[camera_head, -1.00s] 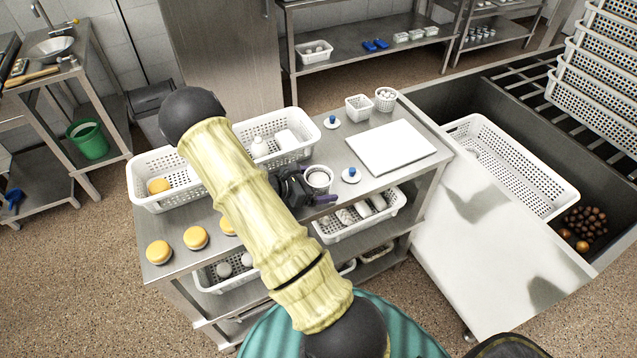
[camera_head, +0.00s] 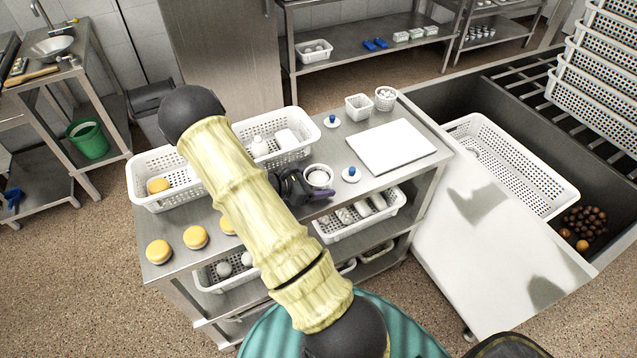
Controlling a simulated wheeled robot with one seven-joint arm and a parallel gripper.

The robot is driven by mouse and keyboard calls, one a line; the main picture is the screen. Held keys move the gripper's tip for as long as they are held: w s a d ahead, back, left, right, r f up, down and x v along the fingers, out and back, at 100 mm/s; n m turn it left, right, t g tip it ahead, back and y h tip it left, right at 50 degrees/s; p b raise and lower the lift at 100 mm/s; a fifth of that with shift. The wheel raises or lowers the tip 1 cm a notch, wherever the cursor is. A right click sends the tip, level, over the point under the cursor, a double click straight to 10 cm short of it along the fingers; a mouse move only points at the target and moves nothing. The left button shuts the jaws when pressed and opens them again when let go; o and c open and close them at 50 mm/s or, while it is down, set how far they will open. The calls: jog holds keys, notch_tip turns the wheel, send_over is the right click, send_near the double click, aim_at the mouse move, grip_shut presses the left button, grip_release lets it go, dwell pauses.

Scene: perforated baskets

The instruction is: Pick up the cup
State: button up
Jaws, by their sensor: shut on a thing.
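A white cup (camera_head: 318,176) with an open round top is at the middle of the steel table, just right of my arm. My dark gripper (camera_head: 308,186) is at the cup's left and front side, shut on it. Part of the gripper is hidden behind my arm. The cup looks upright. I cannot tell from this view whether its base touches the table.
Two white perforated baskets (camera_head: 150,203) stand at the table's back left. Yellow-topped round items (camera_head: 159,252) sit at the front left. Close right of the cup is a white disc with a blue knob (camera_head: 351,175), then a white board (camera_head: 391,147).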

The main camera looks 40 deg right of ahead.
notch_tip(320, 180, up, 10)
jog(key=shift+f, duration=0.1)
dwell(0.4)
dwell(0.4)
